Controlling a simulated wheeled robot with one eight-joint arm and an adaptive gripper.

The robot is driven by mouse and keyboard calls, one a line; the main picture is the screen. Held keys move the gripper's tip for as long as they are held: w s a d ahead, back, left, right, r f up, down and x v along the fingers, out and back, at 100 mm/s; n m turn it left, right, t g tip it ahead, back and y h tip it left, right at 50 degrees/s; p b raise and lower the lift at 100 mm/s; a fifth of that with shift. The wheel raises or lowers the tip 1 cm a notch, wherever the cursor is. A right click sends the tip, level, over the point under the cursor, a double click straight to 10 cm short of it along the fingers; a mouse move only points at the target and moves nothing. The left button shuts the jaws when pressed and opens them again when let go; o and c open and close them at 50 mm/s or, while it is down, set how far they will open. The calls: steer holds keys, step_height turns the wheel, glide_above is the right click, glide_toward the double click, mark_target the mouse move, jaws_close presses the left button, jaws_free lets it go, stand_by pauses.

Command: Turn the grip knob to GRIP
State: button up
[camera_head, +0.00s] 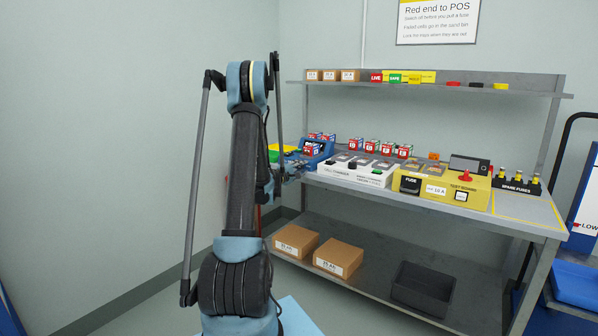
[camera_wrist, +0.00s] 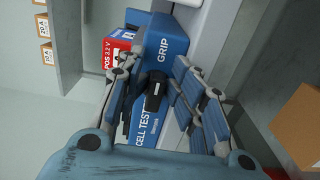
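The grip knob (camera_wrist: 154,94) is black with a pale mark, on the front of the blue cell tester (camera_wrist: 173,40) in the wrist view. The word GRIP is printed on the blue face above the knob in that picture; smaller lettering below the knob is too small to read. My gripper (camera_wrist: 160,70) is open, one finger on either side of the knob; I cannot tell whether either finger touches it. In the head view the cell tester (camera_head: 318,147) stands at the bench's left end, with my gripper (camera_head: 291,171) at its front and the knob hidden.
A red and white cell (camera_wrist: 115,52) sits by the tester in the wrist view. To the tester's right stand the white charger (camera_head: 345,174) and yellow test board (camera_head: 473,195). Cardboard boxes (camera_head: 338,258) lie on the lower shelf. The floor left of the bench is clear.

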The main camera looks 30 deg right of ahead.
steer(key=shift+a, duration=0.1)
steer(key=v, duration=0.7)
steer(key=shift+s+a, duration=0.15)
steer(key=shift+a, duration=0.2)
